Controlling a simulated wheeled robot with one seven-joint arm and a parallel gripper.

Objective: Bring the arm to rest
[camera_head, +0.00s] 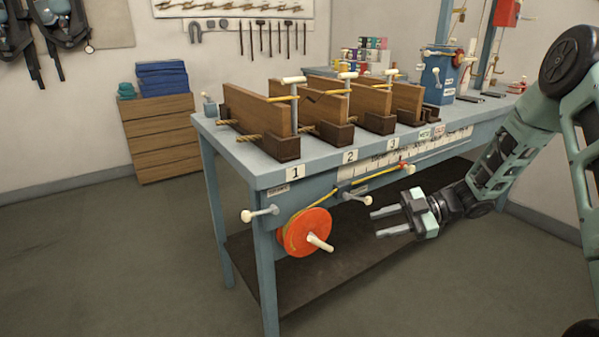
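My gripper (392,221) is in front of the workbench (262,172), at the right of the picture, with its fingers pointing left. Its two fingers are apart with nothing between them. My arm (512,152) comes in from the right edge and slopes down to the gripper. The gripper appears apart from the orange crank wheel (306,232) on the bench's front, which is to its left. A pale-tipped lever (352,196) on the bench front is just above and left of the fingers.
Wooden boards (258,112) in dark blocks stand on the bench beside labels 1, 2 and 3. A blue container (438,76) stands farther right. A dark lower shelf (330,262) is under the bench. A wooden drawer cabinet (158,135) stands behind left. The floor at left is clear.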

